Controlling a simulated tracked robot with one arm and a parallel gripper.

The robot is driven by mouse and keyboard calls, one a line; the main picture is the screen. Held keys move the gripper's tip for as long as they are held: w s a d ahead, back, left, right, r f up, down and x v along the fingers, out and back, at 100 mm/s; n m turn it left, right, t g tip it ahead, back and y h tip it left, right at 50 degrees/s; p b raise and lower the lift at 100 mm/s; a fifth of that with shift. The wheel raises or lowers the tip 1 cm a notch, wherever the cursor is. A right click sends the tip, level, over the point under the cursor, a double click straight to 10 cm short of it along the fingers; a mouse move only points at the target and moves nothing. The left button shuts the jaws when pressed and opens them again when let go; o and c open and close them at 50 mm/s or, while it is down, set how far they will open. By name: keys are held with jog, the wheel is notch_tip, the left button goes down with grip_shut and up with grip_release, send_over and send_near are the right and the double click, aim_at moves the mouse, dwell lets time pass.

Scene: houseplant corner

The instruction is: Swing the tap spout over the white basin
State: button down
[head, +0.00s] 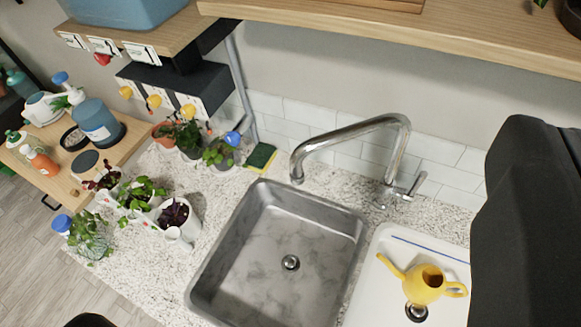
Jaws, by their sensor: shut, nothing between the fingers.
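The tap (398,155) is a brushed metal pipe standing on the counter behind the two basins. Its spout (345,132) arches to the left, and its downturned tip appears near the back rim of the steel basin (228,250). A small lever sticks out at the right of the tap's base. The white basin (375,285) lies to the right of the steel one, with a blue line along its back. A yellow watering can (424,286) stands in it near the drain. My gripper's fingers do not show; a large dark shape at the right hides part of the white basin's side.
Several potted plants (175,213) stand left of the steel basin. A green and yellow sponge (260,157) lies behind it. Wooden shelves (430,28) overhang the tap at the top. Bottles (98,122) stand on a wooden surface at the left. The speckled counter around the tap is clear.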

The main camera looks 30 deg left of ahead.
jog(key=w+a+f+n+g+h+b, duration=0.15)
jog(key=w+a+f+h, duration=0.25)
jog(key=w+f, duration=0.45)
jog(key=w+a+f+n+g+h, duration=0.3)
jog(key=w+a+f, duration=0.15)
jog(key=f, duration=0.65)
jog(key=w+a+f+n+t+h+b, duration=0.1)
jog(key=a+f+n+t+h, duration=0.1)
jog(key=a+f, duration=0.6)
jog(key=w+a+f+n+t+h, duration=0.1)
jog(key=a+f+n, duration=0.3)
jog(key=a+f, duration=0.4)
jog(key=w+a, duration=0.1)
jog(key=a, duration=0.4)
jog(key=shift+w+a+f+t+h+b, duration=0.2)
jog(key=shift+a+f+t+h+b, duration=0.05)
jog(key=shift+a+t+h+b, duration=0.15)
jog(key=shift+d, duration=0.1)
jog(key=x, duration=1)
jog(key=shift+s+d, duration=0.55)
jog(key=shift+s, duration=0.3)
jog(key=shift+s+d, duration=0.55)
jog(key=shift+s, duration=0.3)
